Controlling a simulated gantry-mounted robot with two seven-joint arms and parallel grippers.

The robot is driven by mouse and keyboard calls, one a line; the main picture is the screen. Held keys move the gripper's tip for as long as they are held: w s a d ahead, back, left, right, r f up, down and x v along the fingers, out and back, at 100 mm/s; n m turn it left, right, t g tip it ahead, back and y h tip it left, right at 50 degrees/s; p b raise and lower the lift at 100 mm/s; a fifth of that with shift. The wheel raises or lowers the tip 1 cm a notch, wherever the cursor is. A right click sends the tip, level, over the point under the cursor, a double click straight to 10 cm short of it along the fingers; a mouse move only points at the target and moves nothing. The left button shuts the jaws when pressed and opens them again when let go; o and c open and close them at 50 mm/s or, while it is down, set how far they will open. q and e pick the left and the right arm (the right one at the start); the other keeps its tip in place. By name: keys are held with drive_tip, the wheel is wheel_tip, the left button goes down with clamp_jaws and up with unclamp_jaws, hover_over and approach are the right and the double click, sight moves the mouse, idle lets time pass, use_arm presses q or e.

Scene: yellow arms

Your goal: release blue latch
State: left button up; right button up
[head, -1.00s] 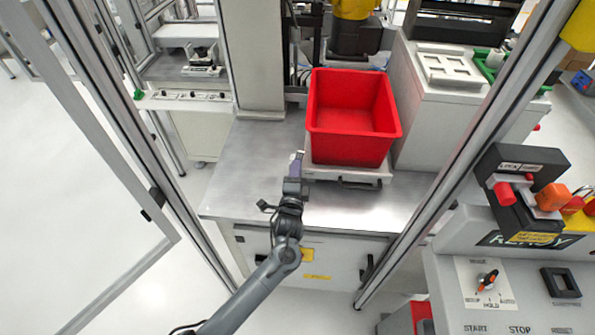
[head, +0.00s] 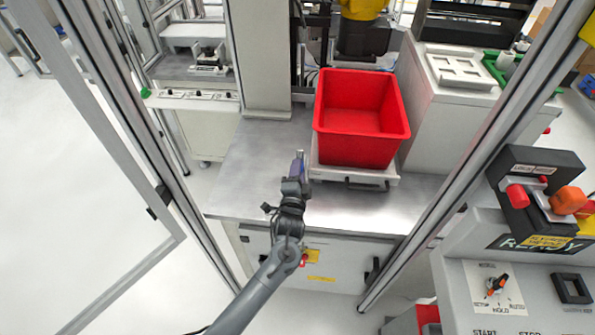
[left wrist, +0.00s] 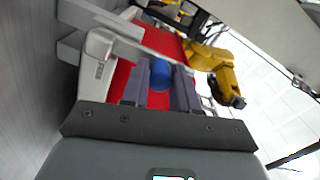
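The blue latch (left wrist: 161,74) shows in the left wrist view as a small rounded blue piece in front of the red bin. My left gripper (left wrist: 160,83) is open there, with one finger on each side of the latch. I cannot tell whether the fingers touch it. In the head view my left gripper (head: 299,165) is over the metal table, just left of the bin's white base. I cannot make out the latch in the head view. My right gripper is not in view.
The red bin (head: 362,145) stands on a white base (head: 345,175) on the metal table (head: 250,165). Aluminium posts (head: 450,175) frame the opening. A control panel (head: 510,285) is at the right. The yellow robot arm (left wrist: 215,62) is behind the bin.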

use_arm(q)
drive_tip(key=o, duration=0.4)
drive_tip(key=shift+c, duration=0.2)
drive_tip(key=shift+s, duration=0.1)
drive_tip(key=s+p, duration=0.2)
drive_tip(key=s, duration=0.8)
drive_tip(key=shift+s+a, duration=0.3)
